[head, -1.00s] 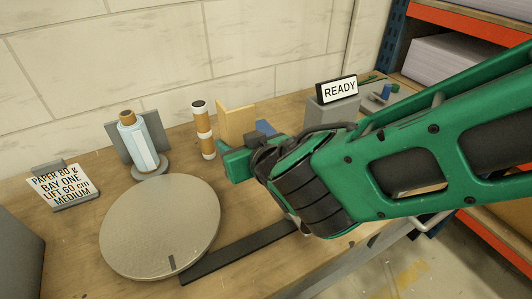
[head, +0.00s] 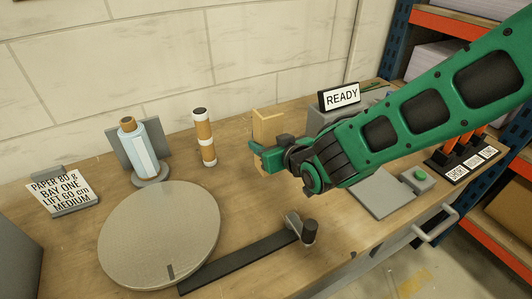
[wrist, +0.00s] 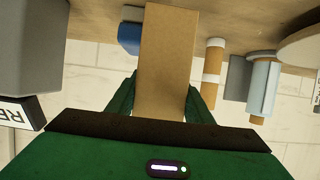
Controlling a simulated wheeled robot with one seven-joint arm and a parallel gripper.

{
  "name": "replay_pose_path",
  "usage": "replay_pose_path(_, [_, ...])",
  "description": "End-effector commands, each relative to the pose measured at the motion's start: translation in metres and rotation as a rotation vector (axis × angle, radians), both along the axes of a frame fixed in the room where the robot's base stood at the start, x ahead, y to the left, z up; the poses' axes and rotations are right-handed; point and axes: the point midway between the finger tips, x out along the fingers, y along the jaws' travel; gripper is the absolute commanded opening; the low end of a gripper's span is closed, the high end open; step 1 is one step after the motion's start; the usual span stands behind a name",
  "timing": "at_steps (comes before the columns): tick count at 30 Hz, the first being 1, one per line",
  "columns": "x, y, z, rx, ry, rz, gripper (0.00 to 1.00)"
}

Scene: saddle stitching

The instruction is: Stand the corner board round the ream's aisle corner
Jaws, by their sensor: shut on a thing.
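The tan corner board (head: 268,124) stands upright above the back of the bench, at the tip of my gripper (head: 262,158). In the wrist view the board (wrist: 165,55) fills the space between the green fingers of my gripper (wrist: 160,95), which is shut on it. Whether its lower end touches the bench cannot be told. A pale ream of paper (head: 432,61) lies on the orange and blue rack at the right, well apart from the board. My arm covers part of it, and its aisle corner is hidden.
On the wooden bench (head: 75,240) are a round grey disc (head: 155,235), a dark bar (head: 235,262), a banded tube (head: 205,138) and a pale blue bottle (head: 143,152). A READY sign (head: 342,96) stands right of my gripper. A green button box (head: 418,177) is near the right edge.

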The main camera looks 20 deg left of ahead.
Motion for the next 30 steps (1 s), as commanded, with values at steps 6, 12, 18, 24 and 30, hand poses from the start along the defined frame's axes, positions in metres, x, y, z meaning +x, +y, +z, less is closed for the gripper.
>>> replay_pose_path(6, [-0.001,0.0,-0.03,-0.004,0.003,0.001,0.24])
replay_pose_path(12, [-0.001,0.0,-0.038,-0.001,0.001,0.0,0.24])
replay_pose_path(18, [-0.001,0.0,-0.039,-0.001,0.002,0.001,0.24])
replay_pose_path(24, [-0.001,0.001,-0.039,-0.001,0.002,0.001,0.65])
replay_pose_path(30, [-0.001,0.001,-0.039,-0.001,0.0,0.002,0.65])
